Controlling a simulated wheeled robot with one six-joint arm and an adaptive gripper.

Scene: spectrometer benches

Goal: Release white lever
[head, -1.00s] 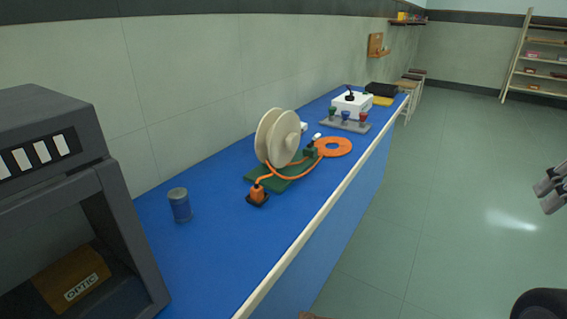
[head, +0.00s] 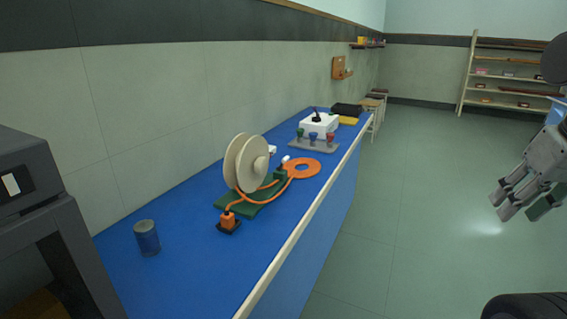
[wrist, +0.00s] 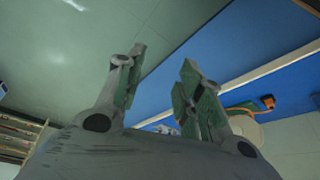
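A small white-tipped part (head: 285,159), which looks like a lever, stands by a green block (head: 280,173) on the blue bench. Another small white piece (head: 272,149) shows just behind the cream reel (head: 246,163). I cannot tell for certain which is the white lever. The reel stands on a green base (head: 265,208) with an orange cable (head: 255,199) running past it. My gripper (head: 515,205) is at the right, over the floor and well away from the bench. In the wrist view its fingers (wrist: 163,60) are apart with nothing between them.
An orange ring (head: 301,161) lies beside the green base. A grey rack (head: 314,146) with green, blue and red knobs and a white joystick box (head: 318,126) stand farther back. A blue-grey can (head: 147,238) is nearer. The floor right of the bench (head: 318,225) is clear.

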